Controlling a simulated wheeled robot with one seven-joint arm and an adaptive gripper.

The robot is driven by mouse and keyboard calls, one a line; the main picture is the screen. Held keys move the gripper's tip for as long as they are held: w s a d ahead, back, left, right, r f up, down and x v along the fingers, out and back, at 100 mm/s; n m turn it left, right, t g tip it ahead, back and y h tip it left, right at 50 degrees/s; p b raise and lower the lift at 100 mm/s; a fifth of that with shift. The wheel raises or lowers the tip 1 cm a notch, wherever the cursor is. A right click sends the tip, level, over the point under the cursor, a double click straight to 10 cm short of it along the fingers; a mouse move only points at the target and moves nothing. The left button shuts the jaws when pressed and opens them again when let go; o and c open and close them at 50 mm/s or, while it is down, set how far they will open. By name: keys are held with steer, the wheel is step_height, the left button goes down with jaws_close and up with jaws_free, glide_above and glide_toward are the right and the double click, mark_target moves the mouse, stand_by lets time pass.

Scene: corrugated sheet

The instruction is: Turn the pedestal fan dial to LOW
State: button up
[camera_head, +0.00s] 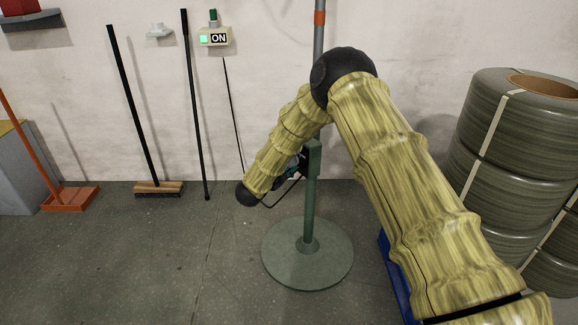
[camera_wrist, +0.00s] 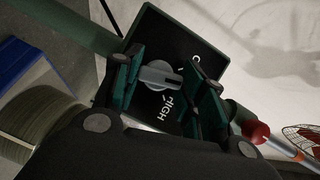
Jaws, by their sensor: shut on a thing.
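The pedestal fan's green stand (camera_head: 308,266) has a round base on the floor and an upright post. Its dark control box (camera_wrist: 150,35) fills the middle of the wrist view. The grey dial (camera_wrist: 158,77) has a raised bar pointing right in the picture. The word HIGH is printed below it, and a partly covered label starting with O is at upper right. No LOW label shows; a finger covers part of the panel. My gripper (camera_wrist: 165,92) has its green fingers on either side of the dial, shut on it. In the head view my arm largely hides the gripper.
Stacked wrapped coils (camera_head: 515,150) stand at right, with a blue object (camera_head: 397,275) low beside my arm. A broom (camera_head: 158,188) and an orange-headed tool (camera_head: 70,198) lean at left. A wall box reads ON with a green light (camera_head: 205,39). Floor left of the stand is clear.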

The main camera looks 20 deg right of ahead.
steer(key=shift+f+m+t+h+b, duration=0.2)
steer(key=shift+m+t+h+b, duration=0.25)
steer(key=shift+m, duration=0.65)
steer(key=shift+s, duration=0.1)
steer(key=o, duration=1)
steer(key=shift+r, duration=0.1)
steer(key=shift+o, duration=0.2)
steer(key=shift+a, duration=0.1)
steer(key=v, duration=1.2)
